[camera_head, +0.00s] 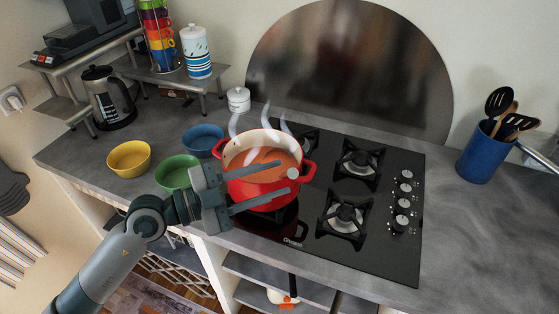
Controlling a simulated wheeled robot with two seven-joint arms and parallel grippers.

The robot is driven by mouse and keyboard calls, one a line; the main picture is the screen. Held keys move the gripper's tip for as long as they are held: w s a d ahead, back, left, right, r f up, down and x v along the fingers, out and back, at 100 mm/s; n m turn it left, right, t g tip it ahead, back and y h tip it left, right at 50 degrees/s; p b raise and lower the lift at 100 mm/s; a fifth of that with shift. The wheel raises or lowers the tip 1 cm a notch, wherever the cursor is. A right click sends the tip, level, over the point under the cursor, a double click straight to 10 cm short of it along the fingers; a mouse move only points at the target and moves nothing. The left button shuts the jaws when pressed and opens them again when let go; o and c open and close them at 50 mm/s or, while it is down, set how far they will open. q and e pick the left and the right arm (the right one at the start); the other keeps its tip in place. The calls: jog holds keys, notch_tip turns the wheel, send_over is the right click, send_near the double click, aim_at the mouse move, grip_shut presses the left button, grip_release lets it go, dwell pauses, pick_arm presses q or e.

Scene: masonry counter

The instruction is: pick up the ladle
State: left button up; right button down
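I cannot make out a ladle for certain. The nearest matches are the dark-headed utensils (499,101) standing in a blue holder (481,158) at the right; at least one head looks slotted. My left gripper (285,177) is open, its two fingers reaching right across the near part of a red pot (264,193). Nothing shows clearly between the fingers, and they hide part of the pot. The pot holds orange-brown soup and gives off steam. My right gripper is not in view.
The pot stands on the left of a black gas hob (385,238). Yellow (129,158), green (177,171) and blue (203,140) bowls stand left of it. A pale rod (538,157) enters at the right edge. Counter right of the hob is clear (480,245).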

aim_at(282, 176)
pick_arm(q)
jog(key=shift+x, duration=1.05)
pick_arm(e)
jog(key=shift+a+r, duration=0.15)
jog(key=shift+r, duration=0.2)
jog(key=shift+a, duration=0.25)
pick_arm(q)
jog(key=shift+w+d+r+p, duration=0.2)
jog(key=shift+d+p, duration=0.3)
jog(key=shift+p, duration=0.05)
jog(key=p+x, duration=0.1)
jog(key=x, duration=0.3)
jog(key=shift+d+f, duration=0.1)
jog(key=shift+f, duration=0.05)
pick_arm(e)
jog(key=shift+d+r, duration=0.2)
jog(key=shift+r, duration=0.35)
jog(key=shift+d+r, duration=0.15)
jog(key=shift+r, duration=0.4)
